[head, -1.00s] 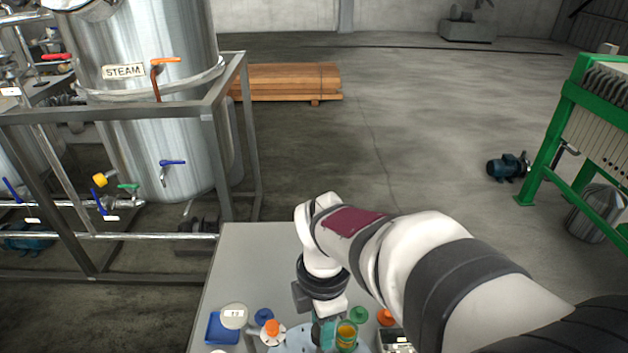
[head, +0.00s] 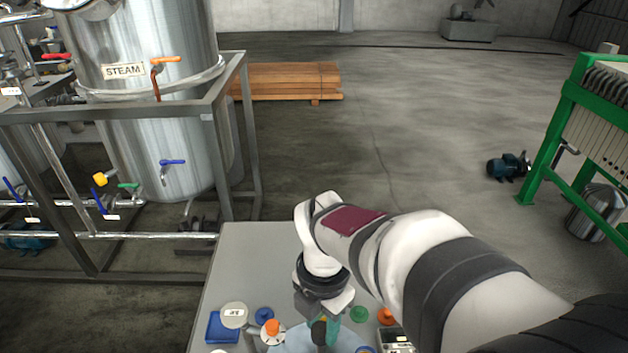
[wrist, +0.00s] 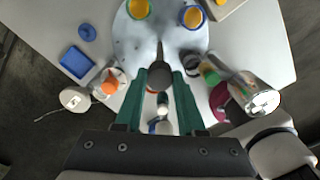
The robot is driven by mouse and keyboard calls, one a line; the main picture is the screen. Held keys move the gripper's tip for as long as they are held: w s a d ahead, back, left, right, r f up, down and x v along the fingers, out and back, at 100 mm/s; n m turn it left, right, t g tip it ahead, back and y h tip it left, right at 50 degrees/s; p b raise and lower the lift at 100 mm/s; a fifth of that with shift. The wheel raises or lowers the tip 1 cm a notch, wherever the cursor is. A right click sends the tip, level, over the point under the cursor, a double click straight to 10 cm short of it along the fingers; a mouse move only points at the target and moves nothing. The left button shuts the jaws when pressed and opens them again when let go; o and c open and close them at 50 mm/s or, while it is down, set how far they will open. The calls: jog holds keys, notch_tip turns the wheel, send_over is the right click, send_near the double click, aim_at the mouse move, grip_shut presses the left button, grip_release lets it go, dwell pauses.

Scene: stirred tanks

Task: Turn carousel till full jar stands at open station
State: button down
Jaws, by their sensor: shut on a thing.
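The carousel is a pale grey-blue disc (head: 292,341) at the bottom edge of the head view, partly cut off. It fills the top middle of the wrist view (wrist: 128,45). Which is fuller I cannot tell. My gripper (head: 321,333) has green fingers, and in the wrist view (wrist: 160,78) they are closed around a dark rounded knob (wrist: 160,73) over the carousel's near part. The open station is not identifiable.
A white bottle with an orange cap (head: 272,329) stands left of my gripper, beside a blue tray (head: 221,329) and a round pale labelled object (head: 233,314). The table behind is clear.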

jog(key=shift+n, duration=1.1)
jog(key=c, duration=0.5)
grip_release()
notch_tip(320, 180, up, 16)
jog(key=shift+f, duration=0.15)
